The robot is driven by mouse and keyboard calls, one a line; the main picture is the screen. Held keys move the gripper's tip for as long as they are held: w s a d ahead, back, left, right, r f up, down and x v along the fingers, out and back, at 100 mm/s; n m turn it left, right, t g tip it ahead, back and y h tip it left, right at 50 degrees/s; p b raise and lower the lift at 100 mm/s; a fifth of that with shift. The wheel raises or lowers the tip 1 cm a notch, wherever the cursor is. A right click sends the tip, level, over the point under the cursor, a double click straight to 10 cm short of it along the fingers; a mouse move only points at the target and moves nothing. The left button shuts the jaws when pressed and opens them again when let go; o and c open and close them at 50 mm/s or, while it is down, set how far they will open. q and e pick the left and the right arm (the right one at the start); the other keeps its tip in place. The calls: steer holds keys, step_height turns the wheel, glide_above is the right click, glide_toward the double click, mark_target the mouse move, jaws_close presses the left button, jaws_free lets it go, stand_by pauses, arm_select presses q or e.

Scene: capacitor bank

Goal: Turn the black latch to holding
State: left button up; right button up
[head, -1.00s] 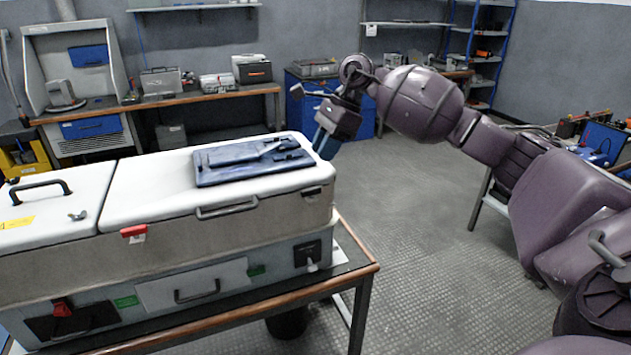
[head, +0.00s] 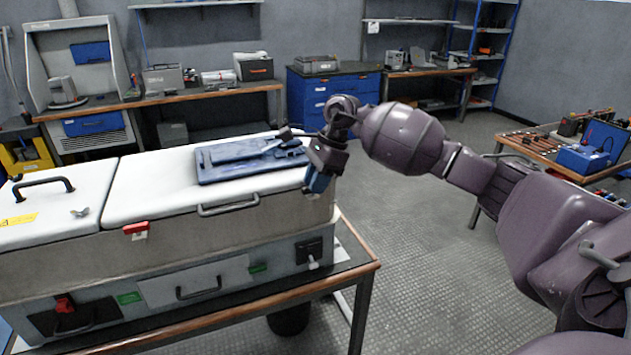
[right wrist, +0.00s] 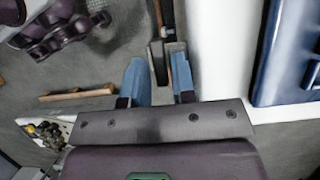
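The pale cabinet (head: 80,250) stands on a bench at the left of the head view. A small dark fitting that may be the black latch, at the right end of its upper front, is now mostly covered by my gripper. Lower down, a black plate (head: 303,250) carries a pale lever (head: 313,263). My right gripper (head: 318,183) points down at the cabinet's right front corner. In the right wrist view its blue fingers (right wrist: 160,82) are apart, with a grey block-like part showing between them; contact cannot be told. My left gripper is out of view.
A blue tray-like panel (head: 245,160) lies on the white lid, close to my right gripper. A red latch (head: 136,228) and a red handle (head: 64,303) are on the front. The floor right of the bench is clear. A tool table (head: 535,150) stands at the right.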

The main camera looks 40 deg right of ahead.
steer(key=shift+f, duration=0.1)
jaws_close()
